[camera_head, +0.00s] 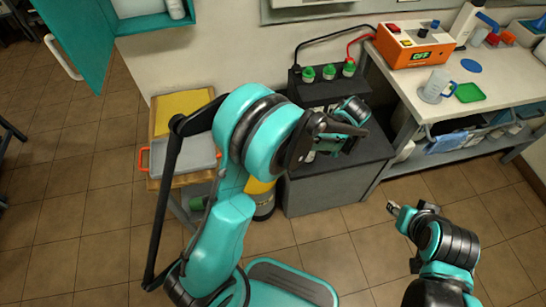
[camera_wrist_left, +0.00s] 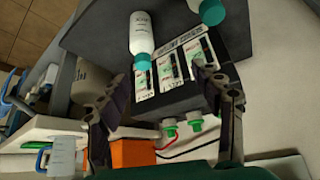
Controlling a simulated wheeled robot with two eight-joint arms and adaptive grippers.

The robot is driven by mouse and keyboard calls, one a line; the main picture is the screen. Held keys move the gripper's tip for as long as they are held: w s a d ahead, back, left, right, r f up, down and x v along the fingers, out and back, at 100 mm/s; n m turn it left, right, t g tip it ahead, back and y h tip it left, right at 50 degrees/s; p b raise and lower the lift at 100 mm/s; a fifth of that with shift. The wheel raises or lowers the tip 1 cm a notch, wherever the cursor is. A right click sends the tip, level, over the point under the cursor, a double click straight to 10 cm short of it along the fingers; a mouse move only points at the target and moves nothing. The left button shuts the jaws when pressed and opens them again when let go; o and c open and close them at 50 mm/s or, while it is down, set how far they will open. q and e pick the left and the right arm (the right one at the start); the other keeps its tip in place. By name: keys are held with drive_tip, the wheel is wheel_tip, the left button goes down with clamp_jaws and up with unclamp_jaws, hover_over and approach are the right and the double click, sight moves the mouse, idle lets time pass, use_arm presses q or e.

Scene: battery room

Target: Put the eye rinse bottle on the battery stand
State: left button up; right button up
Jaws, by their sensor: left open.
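A white bottle (camera_wrist_left: 142,32) with a teal cap and a printed label stands upright on the dark grey battery stand (camera_wrist_left: 95,35), in front of the black battery (camera_wrist_left: 180,92). The left wrist view is upside down. A second white bottle (camera_wrist_left: 209,12) with a teal cap is cut off by the frame edge. I cannot read which is the eye rinse bottle. My right gripper (camera_head: 396,209) hangs empty in front of the stand (camera_head: 335,190).
A workbench (camera_head: 410,82) at right carries an orange charger (camera_head: 412,47), a clear mug (camera_head: 437,86) and a green tray (camera_head: 470,92). Cables run to the battery. A wooden cart (camera_head: 155,112) stands at left, below an open teal cabinet (camera_head: 80,35). The floor in front is clear.

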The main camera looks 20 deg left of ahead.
use_arm(q)
drive_tip(key=s+a+r+m, duration=0.1)
drive_tip(key=s+a+r, duration=0.8)
drive_tip(key=s+r, duration=0.3)
drive_tip(key=s+a, duration=0.2)
drive_tip(key=s, duration=0.7)
drive_tip(key=s+a+m+t+h, duration=0.1)
drive_tip(key=s+a, duration=0.2)
drive_tip(key=s, duration=0.6)
drive_tip(key=shift+s+a, duration=0.15)
drive_tip(key=shift+a, duration=0.05)
